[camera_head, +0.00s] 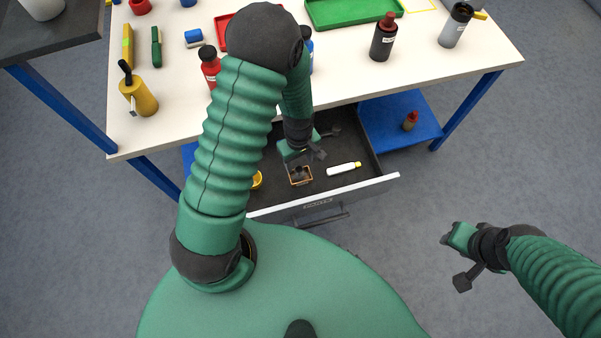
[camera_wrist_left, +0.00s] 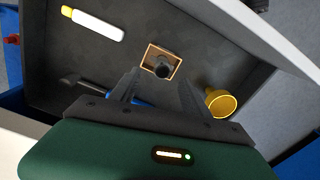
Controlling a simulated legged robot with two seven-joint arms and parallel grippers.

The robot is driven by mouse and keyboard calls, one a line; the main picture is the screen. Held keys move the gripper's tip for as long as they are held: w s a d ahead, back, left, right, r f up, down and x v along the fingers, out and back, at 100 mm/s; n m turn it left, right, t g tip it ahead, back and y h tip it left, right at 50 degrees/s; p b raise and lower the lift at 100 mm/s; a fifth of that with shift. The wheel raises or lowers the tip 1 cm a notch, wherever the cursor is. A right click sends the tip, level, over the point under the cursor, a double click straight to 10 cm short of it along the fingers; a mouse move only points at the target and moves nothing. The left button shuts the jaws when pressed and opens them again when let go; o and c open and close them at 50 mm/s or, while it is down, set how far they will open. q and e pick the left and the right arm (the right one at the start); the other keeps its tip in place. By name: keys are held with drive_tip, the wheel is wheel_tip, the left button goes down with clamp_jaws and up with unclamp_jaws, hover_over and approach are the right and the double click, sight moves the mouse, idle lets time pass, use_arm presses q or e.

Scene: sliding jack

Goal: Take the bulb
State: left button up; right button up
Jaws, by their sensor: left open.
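An open drawer (camera_head: 350,192) under the white table holds a small tan-walled box (camera_head: 300,181) with a dark, rounded thing inside. In the left wrist view this dark thing (camera_wrist_left: 162,70) sits upright in the box (camera_wrist_left: 176,55); it may be the bulb, but I cannot tell for sure. My left gripper (camera_head: 303,158) is inside the drawer, just behind the box; in the left wrist view its open fingers (camera_wrist_left: 160,88) point towards the box and are empty. My right gripper (camera_head: 455,262) hangs over the floor at the right, apart from everything; its jaw state is unclear.
The drawer also holds a white tube with a yellow cap (camera_head: 343,168), a yellow cup (camera_wrist_left: 221,103) and a dark tool (camera_wrist_left: 93,87). The drawer's front wall stands near the box. Bottles and trays stand on the table (camera_head: 345,82) above. A brown bottle (camera_head: 410,121) stands on the blue shelf.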

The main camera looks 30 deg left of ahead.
sight(299, 168)
use_arm(q)
drive_tip(key=f, duration=0.5)
drive_tip(key=shift+s+f, duration=0.2)
drive_tip(key=shift+w+d, duration=0.1)
drive_tip(key=shift+d, duration=0.2)
drive_tip(key=shift+c, duration=0.2)
drive_tip(key=shift+a, duration=0.4)
drive_tip(key=c, duration=0.9)
clamp_jaws()
drive_tip(key=shift+d, duration=0.15)
